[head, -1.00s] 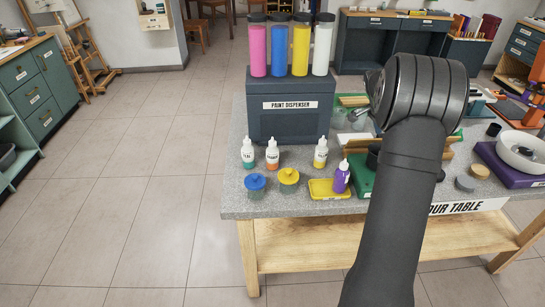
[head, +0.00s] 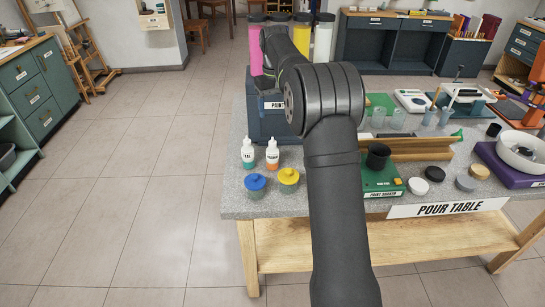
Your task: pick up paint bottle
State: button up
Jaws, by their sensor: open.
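Two small white paint bottles stand upright on the grey tabletop (head: 232,205): a teal-labelled bottle (head: 248,153) and an orange-labelled bottle (head: 272,154) to its right. The yellow-labelled and purple bottles seen earlier are hidden behind my arm. My arm rises over the table's middle and bends toward the paint dispenser. My gripper is not visible; the arm links hide it or it lies beyond them, so its distance from the bottles cannot be told.
The dark paint dispenser (head: 258,122) stands behind the bottles with tall colour tubes on top. A blue-lidded jar (head: 255,183) and a yellow-lidded jar (head: 289,178) stand in front. A green paint shaker (head: 381,178) with a black cup (head: 378,156) is to the right.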

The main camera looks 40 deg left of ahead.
aim_at(271, 141)
jog(key=shift+n, duration=0.4)
jog(key=f, duration=0.7)
jog(key=s+f, duration=0.1)
jog(key=f, duration=0.3)
jog(key=shift+a+f, duration=0.35)
jog(key=shift+a, duration=0.05)
jog(key=shift+w+d+f, duration=0.1)
jog(key=shift+d+f, duration=0.05)
jog(key=shift+f, duration=1.2)
jog(key=shift+w+d+f, duration=0.1)
jog(key=shift+f, duration=1.25)
jog(key=c, duration=1.1)
